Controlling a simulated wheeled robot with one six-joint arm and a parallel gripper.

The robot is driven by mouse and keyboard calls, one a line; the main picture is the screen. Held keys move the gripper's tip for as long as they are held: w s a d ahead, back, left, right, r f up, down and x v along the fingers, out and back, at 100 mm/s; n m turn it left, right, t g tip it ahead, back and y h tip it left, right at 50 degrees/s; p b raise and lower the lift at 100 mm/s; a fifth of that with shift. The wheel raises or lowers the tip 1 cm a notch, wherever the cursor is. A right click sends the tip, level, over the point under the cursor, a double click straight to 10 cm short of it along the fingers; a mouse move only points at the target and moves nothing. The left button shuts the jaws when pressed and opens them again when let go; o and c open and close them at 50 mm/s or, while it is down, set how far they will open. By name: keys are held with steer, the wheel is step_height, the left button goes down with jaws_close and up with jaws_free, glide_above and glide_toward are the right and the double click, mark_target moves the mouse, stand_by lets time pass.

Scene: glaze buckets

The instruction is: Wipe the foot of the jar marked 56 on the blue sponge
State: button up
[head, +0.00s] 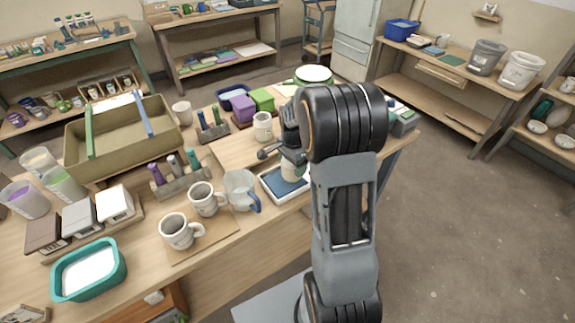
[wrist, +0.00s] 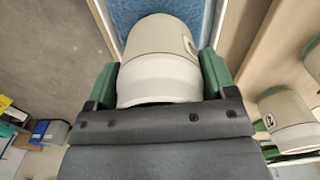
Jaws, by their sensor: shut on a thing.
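My gripper (head: 291,157) is shut on a pale beige jar (head: 289,173), with its green fingers on either side of the jar in the wrist view (wrist: 160,72). The jar (wrist: 160,50) has a paler band at the end nearest my wrist. I cannot read its number; only part of a mark shows at its right side. The blue sponge (head: 284,187) lies in a shallow white tray (head: 297,197), below the jar. The sponge also shows beyond the jar in the wrist view (wrist: 199,12). I cannot tell whether the jar's foot touches it.
A similar jar (head: 262,127) stands on a wooden board behind the tray and shows at right in the wrist view (wrist: 284,118). A clear jug (head: 240,189) with a blue handle stands just left of the tray. Mugs (head: 178,231) and a caddy (head: 180,183) are farther left.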

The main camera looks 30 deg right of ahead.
steer(key=shift+d, duration=0.25)
steer(key=shift+s+a, duration=0.2)
steer(key=shift+a, duration=1.5)
steer(key=shift+s+a, duration=0.15)
steer(key=shift+a, duration=1.55)
steer(key=shift+w+d+r, duration=0.1)
steer(key=shift+w+d, duration=0.1)
steer(key=shift+d, duration=1.55)
steer(key=shift+w+d, duration=0.2)
steer(key=shift+d, duration=1.5)
steer(key=shift+s+a, duration=0.2)
steer(key=shift+a, duration=1.55)
steer(key=shift+s+a, duration=0.2)
steer(key=shift+a, duration=1.5)
step_height(320, 180, up, 7)
steer(key=p, duration=0.5)
steer(key=shift+p, duration=0.3)
